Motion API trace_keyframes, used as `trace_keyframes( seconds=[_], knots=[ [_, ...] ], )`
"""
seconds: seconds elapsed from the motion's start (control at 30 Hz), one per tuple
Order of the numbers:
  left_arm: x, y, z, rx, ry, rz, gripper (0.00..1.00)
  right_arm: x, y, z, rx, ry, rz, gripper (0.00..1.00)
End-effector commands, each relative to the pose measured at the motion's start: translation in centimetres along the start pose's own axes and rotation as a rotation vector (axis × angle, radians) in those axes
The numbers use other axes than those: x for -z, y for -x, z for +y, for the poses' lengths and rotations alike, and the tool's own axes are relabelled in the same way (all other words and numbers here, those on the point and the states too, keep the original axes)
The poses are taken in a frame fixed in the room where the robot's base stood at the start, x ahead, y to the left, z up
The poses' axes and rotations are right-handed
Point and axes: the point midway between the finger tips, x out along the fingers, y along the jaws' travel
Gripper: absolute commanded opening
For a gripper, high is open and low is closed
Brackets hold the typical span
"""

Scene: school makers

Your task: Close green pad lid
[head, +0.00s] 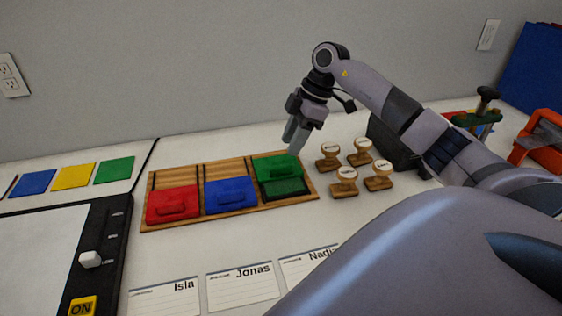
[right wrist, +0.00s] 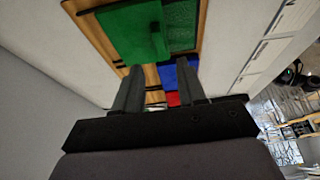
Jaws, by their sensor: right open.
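The green pad lid (head: 275,166) stands open behind the dark green pad (head: 285,188), at the right end of a wooden tray (head: 237,211). In the right wrist view the green lid (right wrist: 132,34) lies beside the textured pad surface (right wrist: 181,24). My right gripper (head: 295,140) is open and empty, pointing down just behind and above the lid. Its two fingers (right wrist: 156,80) show apart in the right wrist view; I cannot tell whether one touches the lid. My left gripper is not in view.
A red pad (head: 172,203) and a blue pad (head: 230,194), both with lids down, share the tray. Several wooden stamps (head: 344,181) stand right of it. Name cards (head: 242,284) lie in front. A black-framed machine (head: 115,235) is at left, and a wall rises behind.

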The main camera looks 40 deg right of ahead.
Motion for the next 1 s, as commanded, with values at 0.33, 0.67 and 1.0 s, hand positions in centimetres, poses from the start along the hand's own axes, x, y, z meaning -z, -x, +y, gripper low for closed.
trace_keyframes(
  seconds=[0.33,0.67,1.0],
  knots=[
    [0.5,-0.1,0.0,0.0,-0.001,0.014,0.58,0.0,-4.5,-0.1,0.005,0.0,0.001,0.4],
    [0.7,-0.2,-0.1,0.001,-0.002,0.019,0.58,-0.1,-7.2,0.0,0.0,0.0,0.0,0.4],
    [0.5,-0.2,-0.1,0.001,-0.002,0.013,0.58,-0.1,-7.3,0.0,0.0,0.0,0.0,0.01]
  ],
)
